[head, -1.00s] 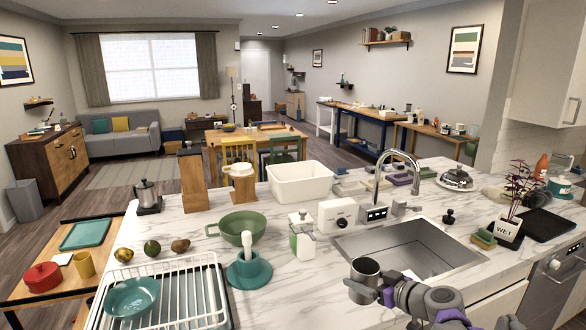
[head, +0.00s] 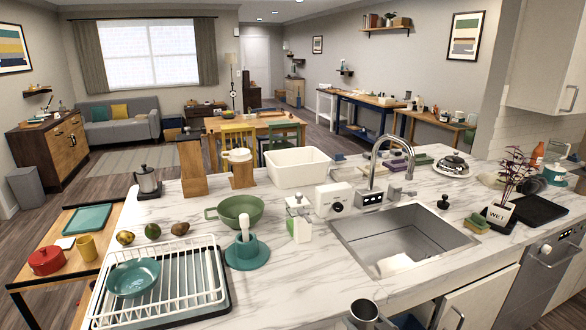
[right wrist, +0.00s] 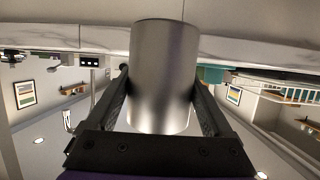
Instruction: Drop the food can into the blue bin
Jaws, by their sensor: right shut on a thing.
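The food can (head: 364,309), a plain metallic grey cylinder, shows at the bottom edge of the head view, in front of the counter near the sink. It also fills the middle of the right wrist view (right wrist: 163,65). My right gripper (right wrist: 160,88) is shut on the can, one finger on each side of it. In the head view most of this gripper and its arm lies below the frame. My left gripper is not in view. I cannot make out a clearly blue bin; a grey bin (head: 25,187) stands on the floor at far left.
The marble counter (head: 300,262) spreads ahead of the can, with the sink (head: 440,228) set into it. A dish rack (head: 205,275), a green colander (head: 236,210) and a white tub (head: 297,168) stand on it. A low wooden table (head: 62,240) is at left.

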